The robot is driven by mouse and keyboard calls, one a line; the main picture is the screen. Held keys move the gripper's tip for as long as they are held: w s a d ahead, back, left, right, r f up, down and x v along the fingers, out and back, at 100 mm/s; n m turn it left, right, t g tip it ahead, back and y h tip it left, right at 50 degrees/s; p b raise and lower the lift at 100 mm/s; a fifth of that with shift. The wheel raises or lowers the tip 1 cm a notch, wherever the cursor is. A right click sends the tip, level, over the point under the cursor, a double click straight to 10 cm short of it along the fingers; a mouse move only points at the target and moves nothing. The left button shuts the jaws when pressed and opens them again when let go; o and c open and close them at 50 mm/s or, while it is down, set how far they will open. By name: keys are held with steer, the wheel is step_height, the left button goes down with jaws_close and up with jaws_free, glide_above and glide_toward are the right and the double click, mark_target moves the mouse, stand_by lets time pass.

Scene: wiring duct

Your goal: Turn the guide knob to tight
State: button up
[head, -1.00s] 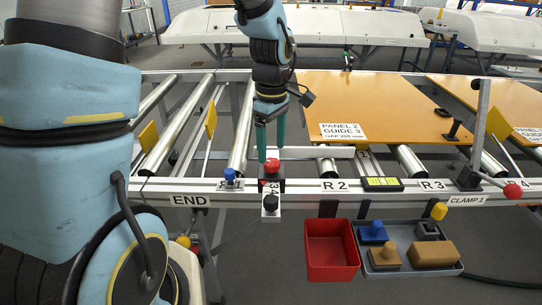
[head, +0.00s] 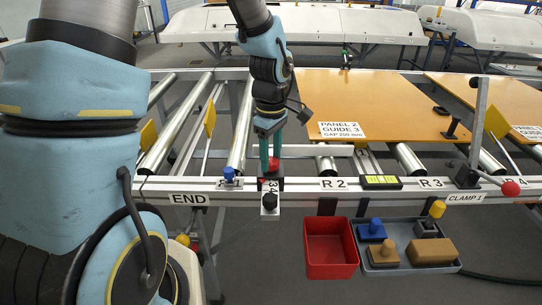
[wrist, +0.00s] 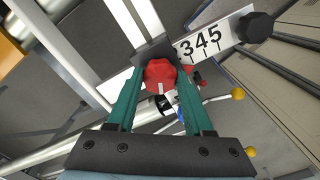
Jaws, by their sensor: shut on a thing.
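The red knob (wrist: 160,74) with a white pointer mark sits on a dark block on the front rail. In the head view the knob (head: 270,166) is partly hidden by the fingers. My gripper (wrist: 160,82) has its two green fingers on either side of the knob, shut on it. In the head view my gripper (head: 270,169) points down at the rail from above. A white scale plate (wrist: 206,42) marked 3, 4, 5 extends from the knob block. A black knob (wrist: 257,27) is at the plate's outer end.
A blue knob (head: 229,175) stands on the rail just left. A red bin (head: 331,270) and a grey tray (head: 420,269) with several parts hang in front of the rail. A clamp lever with a red ball (head: 511,188) is at the right. An orange panel (head: 370,95) lies behind.

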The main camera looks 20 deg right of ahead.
jaws_close()
